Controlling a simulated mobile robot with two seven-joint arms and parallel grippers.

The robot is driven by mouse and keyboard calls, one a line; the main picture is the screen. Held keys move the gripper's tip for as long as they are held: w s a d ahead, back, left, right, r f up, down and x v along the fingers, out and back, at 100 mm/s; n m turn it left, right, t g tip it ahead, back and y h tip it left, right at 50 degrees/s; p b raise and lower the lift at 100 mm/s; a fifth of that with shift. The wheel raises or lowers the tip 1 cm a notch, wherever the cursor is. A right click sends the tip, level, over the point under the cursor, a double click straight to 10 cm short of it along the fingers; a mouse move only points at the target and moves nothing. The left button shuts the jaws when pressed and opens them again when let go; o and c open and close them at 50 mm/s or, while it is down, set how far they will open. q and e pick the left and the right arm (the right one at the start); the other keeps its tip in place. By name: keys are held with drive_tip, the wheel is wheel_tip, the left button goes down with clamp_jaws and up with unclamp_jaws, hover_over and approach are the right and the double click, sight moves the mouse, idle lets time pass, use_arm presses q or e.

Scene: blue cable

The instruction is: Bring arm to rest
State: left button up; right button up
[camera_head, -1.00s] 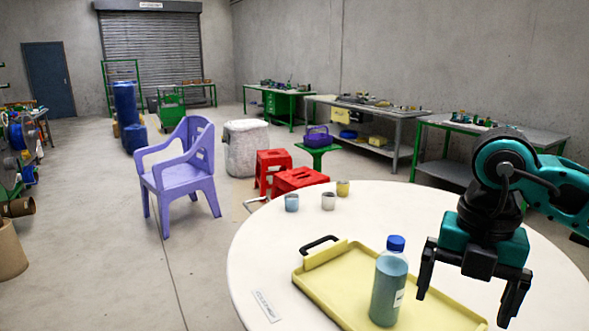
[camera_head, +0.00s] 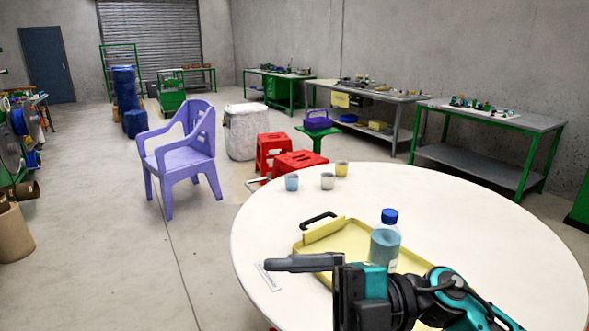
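My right gripper (camera_head: 300,264) is low in the head view, over the near left part of the round white table (camera_head: 480,220). It points left. One dark finger shows at the upper edge of its palm, with no second finger close below it, so it looks open; the other finger is out of frame or hidden. Nothing shows in its grasp. A bottle (camera_head: 385,244) with a blue cap stands upright on the yellow tray (camera_head: 345,240), behind my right arm. My arm hides the tray's near part. My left gripper is not in view.
Three small cups, blue (camera_head: 292,182), grey (camera_head: 327,181) and yellow (camera_head: 341,169), stand at the table's far edge. A white label (camera_head: 268,277) lies partly under the gripper. Red stools (camera_head: 300,162) and a purple chair (camera_head: 181,160) stand beyond. The table's right side is clear.

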drive_tip(key=w+d+f+m+t+h, duration=0.4)
drive_tip(key=d+f+m+t, duration=0.15)
drive_tip(key=m+t, duration=0.55)
drive_tip(key=w+d+f+m+t+h, duration=0.4)
drive_tip(key=w+f+m+t, duration=0.15)
drive_tip(key=m+t, duration=0.5)
drive_tip(key=s+d+f+m+g+h, duration=0.3)
drive_tip(key=s+f, duration=0.3)
drive_tip(key=f, duration=0.5)
drive_tip(key=s+d+f+m+g+h, duration=0.4)
drive_tip(key=s+d+f+h, duration=0.1)
drive_tip(key=f, duration=0.6)
drive_tip(key=shift+s+d+f+m+h, duration=0.3)
drive_tip(key=shift+s+f+m+h, duration=0.15)
drive_tip(key=shift+s, duration=0.75)
